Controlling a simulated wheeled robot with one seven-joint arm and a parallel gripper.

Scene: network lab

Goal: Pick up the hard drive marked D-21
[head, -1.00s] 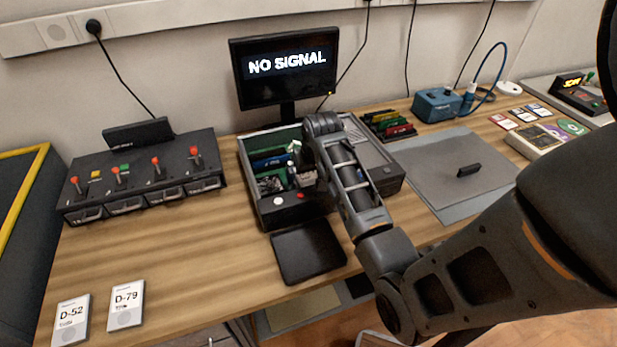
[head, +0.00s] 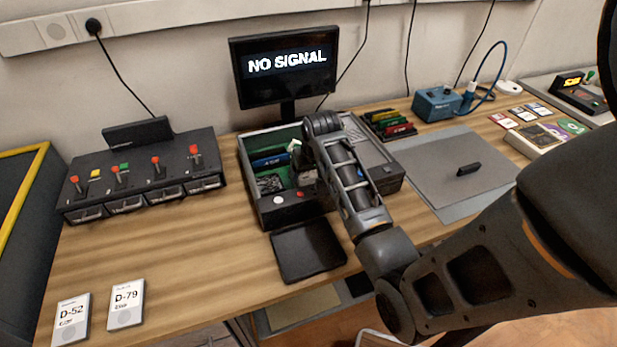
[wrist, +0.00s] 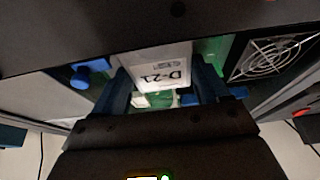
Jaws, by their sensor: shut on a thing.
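The hard drive marked D-21 (wrist: 160,77) shows in the wrist view as a white label, upside down, between my gripper's fingers. My gripper (wrist: 162,92) is shut on this drive, with one dark blue finger on each side of it. The drive is inside or just over the open computer case (head: 262,217); its exact height cannot be told. In the head view my arm hides most of the gripper and the drive.
Drives D-52 (head: 70,320) and D-79 (head: 126,305) lie at the table's front left. A black tray (head: 308,252) lies before the case. A lever box (head: 145,178) stands left and a monitor (head: 285,68) behind. A grey mat (head: 440,185) lies right.

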